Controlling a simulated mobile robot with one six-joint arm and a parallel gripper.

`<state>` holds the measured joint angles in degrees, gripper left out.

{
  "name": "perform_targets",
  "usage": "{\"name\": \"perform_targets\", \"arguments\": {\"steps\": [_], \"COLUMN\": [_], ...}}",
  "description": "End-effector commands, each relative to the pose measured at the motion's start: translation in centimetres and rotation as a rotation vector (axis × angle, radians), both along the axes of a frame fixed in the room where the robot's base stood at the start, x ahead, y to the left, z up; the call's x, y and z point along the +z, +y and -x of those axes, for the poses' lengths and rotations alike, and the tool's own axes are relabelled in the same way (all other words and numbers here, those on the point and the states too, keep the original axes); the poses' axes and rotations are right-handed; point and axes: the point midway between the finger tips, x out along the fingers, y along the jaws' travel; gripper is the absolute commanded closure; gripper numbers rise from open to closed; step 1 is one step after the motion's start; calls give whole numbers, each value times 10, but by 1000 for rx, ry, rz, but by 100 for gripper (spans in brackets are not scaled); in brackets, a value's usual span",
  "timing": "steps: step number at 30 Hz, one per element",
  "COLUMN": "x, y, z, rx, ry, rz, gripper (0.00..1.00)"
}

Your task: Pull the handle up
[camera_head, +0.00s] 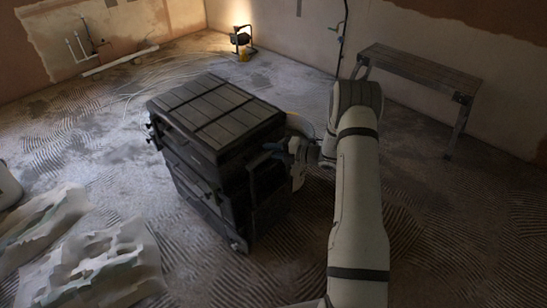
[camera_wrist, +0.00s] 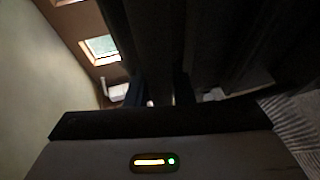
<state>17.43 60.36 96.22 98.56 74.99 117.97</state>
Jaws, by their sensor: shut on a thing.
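A black rolling tool box (camera_head: 215,112) stands upright on the floor, left of my arm. Its dark handle (camera_head: 264,158) is at the right side of the box, low beside the upper section. My gripper (camera_head: 277,150) is at the handle, with its fingers shut on it. The contact is small and dark in the head view. In the wrist view my fingers (camera_wrist: 160,92) are shadowed and the dark box side (camera_wrist: 225,40) fills much of the picture, so the handle's outline is hard to make out.
A bench (camera_head: 420,70) stands at the back right, and a lit work lamp (camera_head: 242,40) near the far wall. Crumpled sheets (camera_head: 100,265) lie on the floor at the lower left. The ridged floor right of my arm is clear.

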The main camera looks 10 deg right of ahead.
Motion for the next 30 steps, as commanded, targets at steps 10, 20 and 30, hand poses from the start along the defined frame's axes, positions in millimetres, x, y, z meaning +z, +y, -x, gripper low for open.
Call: {"name": "perform_targets", "arguments": {"steps": [10, 20, 30], "x": [124, 172, 180], "y": [0, 1, 1], "z": [-1, -1, -1], "rx": [0, 2, 3], "ry": [-5, -4, -4], "rz": [0, 1, 0], "gripper": [100, 100, 100]}}
